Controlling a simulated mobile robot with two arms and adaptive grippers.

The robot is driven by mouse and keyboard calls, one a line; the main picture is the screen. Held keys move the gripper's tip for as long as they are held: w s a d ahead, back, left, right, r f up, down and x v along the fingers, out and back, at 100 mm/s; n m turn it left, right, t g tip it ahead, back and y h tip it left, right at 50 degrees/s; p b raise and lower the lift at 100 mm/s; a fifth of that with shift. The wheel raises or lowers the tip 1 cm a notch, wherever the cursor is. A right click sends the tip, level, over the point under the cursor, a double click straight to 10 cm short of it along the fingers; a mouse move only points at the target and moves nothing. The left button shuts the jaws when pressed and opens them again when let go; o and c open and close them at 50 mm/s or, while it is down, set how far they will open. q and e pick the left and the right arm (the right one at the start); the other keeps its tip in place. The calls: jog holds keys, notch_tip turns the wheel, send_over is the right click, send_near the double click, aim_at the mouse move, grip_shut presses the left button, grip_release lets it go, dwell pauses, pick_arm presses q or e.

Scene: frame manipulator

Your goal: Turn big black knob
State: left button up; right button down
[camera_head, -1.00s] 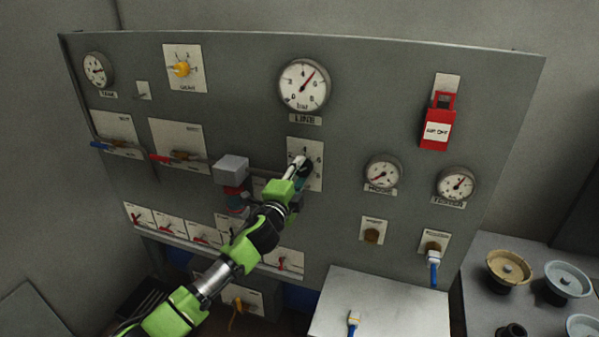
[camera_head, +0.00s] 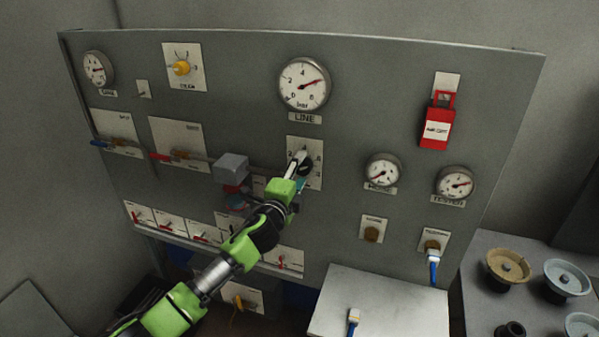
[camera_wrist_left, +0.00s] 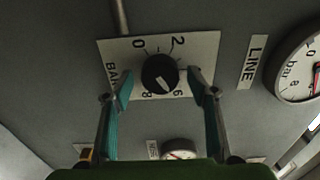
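The big black knob (camera_wrist_left: 160,73) sits on a white dial plate (camera_wrist_left: 203,48) with numbers, on the grey panel. In the left wrist view it lies between and just beyond my fingertips, with its white pointer mark toward the lower side of the picture. My left gripper (camera_wrist_left: 160,90) is open, with one teal-padded finger on each side of the knob and gaps visible. In the head view my left gripper (camera_head: 298,172) is at this plate below the LINE gauge (camera_head: 304,84) and partly covers the knob (camera_head: 307,164). My right gripper is not in view.
A grey box (camera_head: 231,168) juts from the panel just left of my gripper. Levers (camera_head: 180,155) and small switches (camera_head: 168,228) lie further left. A red tag (camera_head: 437,127) and small gauges are on the right. A pale surface (camera_head: 385,300) stands below.

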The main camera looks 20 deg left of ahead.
pick_arm(q)
jog(key=s, duration=1.2)
jog(key=shift+a, duration=0.2)
jog(key=shift+f, duration=0.1)
jog(key=s+a+f+n+g+y+b, duration=0.1)
jog(key=s+a+f+n+g+b, duration=0.15)
jog(key=f, duration=1.45)
jog(key=s+a+f+n+g+b, duration=0.1)
jog(key=s+a+f+n+g, duration=0.2)
jog(key=f, duration=1.4)
jog(key=s+f+n+g+b, duration=0.1)
jog(key=s+f+n+g, duration=0.1)
jog(key=s+f, duration=0.7)
jog(key=s+f+n+g+b, duration=0.1)
jog(key=s+f+n+g, duration=0.15)
jog(key=s+f, duration=0.7)
jog(key=s+d+f+n+g+b, duration=0.1)
jog(key=s+f+n+g, duration=0.1)
jog(key=s+f, duration=0.5)
jog(key=s+d+f+n+g+b, duration=0.1)
jog(key=s+f, duration=0.6)
jog(key=s, duration=0.8)
jog(key=s+d+f+n+g+b, duration=0.1)
jog(key=s+d+f+n+g, duration=0.2)
jog(key=s+f, duration=0.4)
jog(key=s+g, duration=0.1)
jog(key=s, duration=0.3)
jog(key=shift+s+f, duration=0.25)
jog(key=shift+s, duration=0.15)
jog(key=shift+w+d, duration=0.1)
